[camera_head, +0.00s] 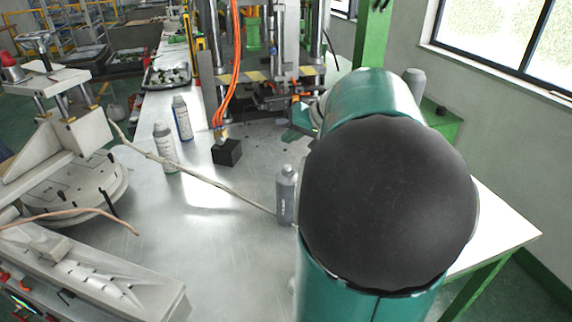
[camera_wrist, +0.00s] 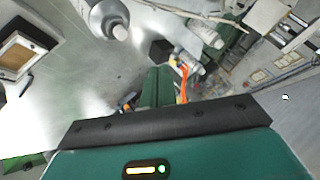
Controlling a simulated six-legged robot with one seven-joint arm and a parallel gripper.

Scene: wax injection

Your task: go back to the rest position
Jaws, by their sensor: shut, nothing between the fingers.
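My gripper (camera_wrist: 158,72) shows in the wrist view as two green fingers lying side by side, shut, with nothing between them. They point over the metal bench. In the head view my own teal arm with its black round cap covers the right middle, and I cannot clearly make out the gripper there. A grey bottle (camera_head: 287,195) stands on the bench just left of my arm. It seems to show also at the top of the wrist view (camera_wrist: 108,18), apart from the fingers.
The metal bench (camera_head: 215,250) has clear room at its middle. Two spray bottles (camera_head: 181,118) (camera_head: 164,148) and a black block (camera_head: 227,152) stand on it. The press with orange hoses (camera_head: 234,70) rises behind. A white fixture (camera_head: 65,180) stands at left. A window (camera_head: 510,45) is at right.

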